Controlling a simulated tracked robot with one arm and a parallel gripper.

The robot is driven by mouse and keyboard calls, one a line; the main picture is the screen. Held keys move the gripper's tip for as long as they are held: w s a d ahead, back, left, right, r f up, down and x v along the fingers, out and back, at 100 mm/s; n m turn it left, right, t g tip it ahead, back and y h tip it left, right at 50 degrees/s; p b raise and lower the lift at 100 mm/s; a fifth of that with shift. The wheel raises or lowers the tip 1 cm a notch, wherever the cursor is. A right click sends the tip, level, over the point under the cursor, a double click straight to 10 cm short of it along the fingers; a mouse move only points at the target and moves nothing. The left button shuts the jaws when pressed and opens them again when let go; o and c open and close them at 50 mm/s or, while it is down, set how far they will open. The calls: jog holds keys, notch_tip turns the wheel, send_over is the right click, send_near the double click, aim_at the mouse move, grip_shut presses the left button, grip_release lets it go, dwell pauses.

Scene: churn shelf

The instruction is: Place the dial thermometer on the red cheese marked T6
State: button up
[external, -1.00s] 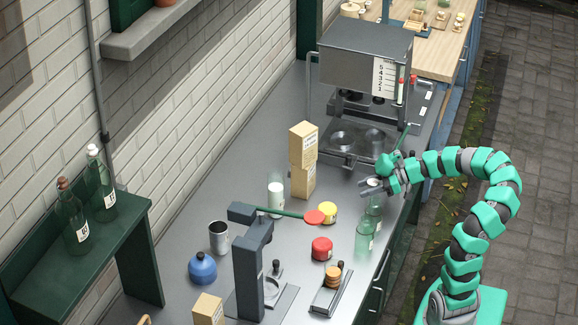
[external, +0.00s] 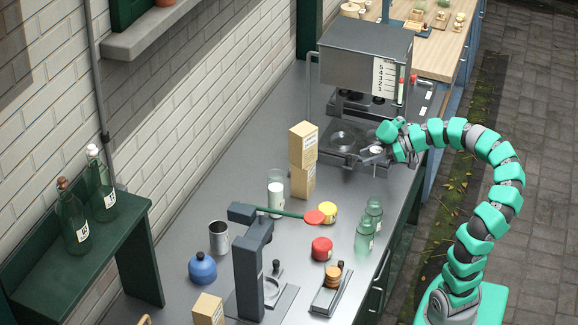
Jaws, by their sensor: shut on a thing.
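My gripper (external: 374,153) is over the metal plate in front of the grey machine, shut on a small round pale-faced thing, which looks like the dial thermometer (external: 376,149). The fingers partly hide it. A red round cheese (external: 321,248) lies on the grey counter in the lower middle, well in front of and left of my gripper. Its top looks bare. No T6 mark is legible at this size.
Green-tinted glass jars (external: 365,238) stand right of the cheeses. The dark press (external: 252,265) with its green lever (external: 285,213) stands left.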

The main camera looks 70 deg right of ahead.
notch_tip(320, 180, up, 8)
jog(key=shift+a+r, duration=0.25)
jog(key=s+a+n+g+y+p, duration=0.1)
jog(key=s+a+n+g+y, duration=0.25)
jog(key=a, duration=0.95)
jog(key=s+a+n+g+y+p, duration=0.1)
jog(key=s+a+n+g+y, duration=0.25)
jog(key=a, duration=0.95)
notch_tip(320, 180, down, 11)
jog(key=s+t, duration=0.1)
jog(key=s, duration=0.1)
jog(key=shift+h, duration=0.4)
jog(key=shift+w+a+f, duration=0.1)
jog(key=shift+w+f, duration=0.8)
jog(key=shift+w, duration=1.8)
jog(key=shift+w+a+f, duration=0.1)
jog(key=shift+w+f, duration=0.75)
jog(key=shift+w, duration=1.9)
jog(key=shift+w+f, duration=0.9)
jog(key=shift+w, duration=1.8)
jog(key=shift+f+b, duration=0.1)
jog(key=shift+b, duration=0.2)
